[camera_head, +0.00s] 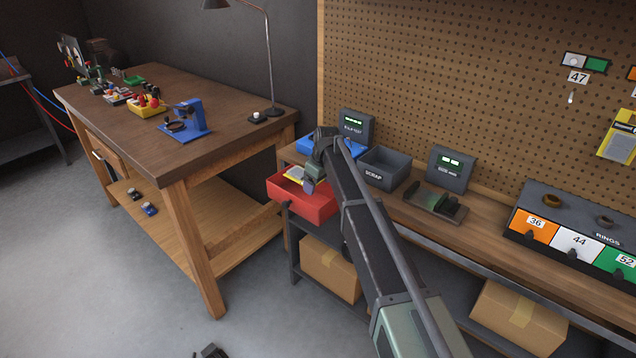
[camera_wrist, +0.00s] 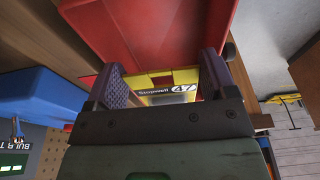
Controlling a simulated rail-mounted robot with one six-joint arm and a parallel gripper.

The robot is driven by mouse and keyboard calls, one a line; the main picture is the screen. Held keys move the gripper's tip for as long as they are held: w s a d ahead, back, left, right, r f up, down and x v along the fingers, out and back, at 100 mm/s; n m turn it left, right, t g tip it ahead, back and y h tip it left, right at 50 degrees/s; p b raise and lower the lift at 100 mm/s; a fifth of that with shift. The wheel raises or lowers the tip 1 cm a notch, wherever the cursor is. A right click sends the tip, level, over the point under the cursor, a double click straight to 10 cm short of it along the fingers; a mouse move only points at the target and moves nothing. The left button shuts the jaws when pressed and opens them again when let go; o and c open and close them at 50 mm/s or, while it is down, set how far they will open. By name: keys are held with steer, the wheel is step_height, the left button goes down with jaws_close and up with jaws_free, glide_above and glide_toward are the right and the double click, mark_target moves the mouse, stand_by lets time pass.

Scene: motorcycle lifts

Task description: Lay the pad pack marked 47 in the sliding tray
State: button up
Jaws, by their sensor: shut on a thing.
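The yellow pad pack (camera_wrist: 160,78) shows its "Stopwell 47" label between my fingers in the wrist view. In the head view a yellow piece of it (camera_head: 294,174) shows beside my gripper (camera_head: 309,184). My gripper is shut on the pack, with one finger at each side of it in the wrist view (camera_wrist: 163,82). The red tray (camera_head: 304,206) juts out at the left end of the bench, under my gripper. Its red wall also fills the top of the wrist view (camera_wrist: 150,30). I cannot tell whether the pack touches the tray floor.
A blue bin (camera_head: 316,147) and a grey SCRAP bin (camera_head: 384,168) stand close behind and right of the tray. A bulb tester (camera_head: 355,127) and another small device (camera_head: 451,168) stand on the bench. A wooden table (camera_head: 190,100) is at left.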

mark_target(318, 202)
step_height(318, 202, down, 8)
steer(key=b, duration=0.7)
steer(key=shift+f, duration=0.15)
steer(key=o, duration=1.2)
step_height(318, 202, up, 11)
steer(key=s+d+p, duration=0.1)
steer(key=p, duration=0.9)
steer(key=shift+s+d, duration=0.2)
steer(key=shift+d, duration=0.15)
steer(key=shift+f, duration=0.15)
